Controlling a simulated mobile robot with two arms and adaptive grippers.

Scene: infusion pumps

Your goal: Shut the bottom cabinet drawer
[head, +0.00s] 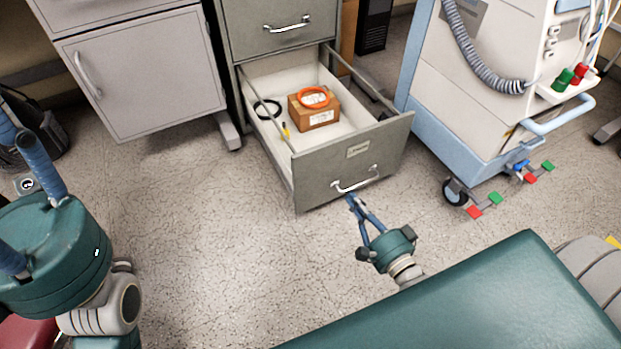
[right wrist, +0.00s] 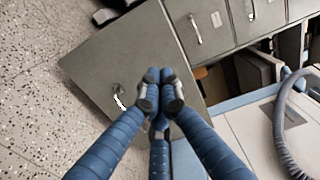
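The grey bottom cabinet drawer (head: 308,181) stands pulled far out toward me in the head view. Its front panel carries a silver bar handle (head: 355,184). The front panel (right wrist: 135,60) and handle (right wrist: 119,101) also show in the right wrist view. My right gripper (head: 352,199) is just in front of the panel, close to the handle, with its blue fingertips together and nothing seen between them. In the right wrist view, the handle lies left of the fingertips (right wrist: 160,90). My left gripper (head: 12,150) is at the left edge, its fingertips partly cut off.
The drawer holds a brown box (head: 315,108) with an orange ring (head: 314,97) on it, and a black loop (head: 267,109). A closed upper drawer (head: 280,25) is above. A white-and-blue wheeled machine (head: 480,80) stands right, and a grey side cabinet (head: 150,75) left. Speckled floor is clear in front.

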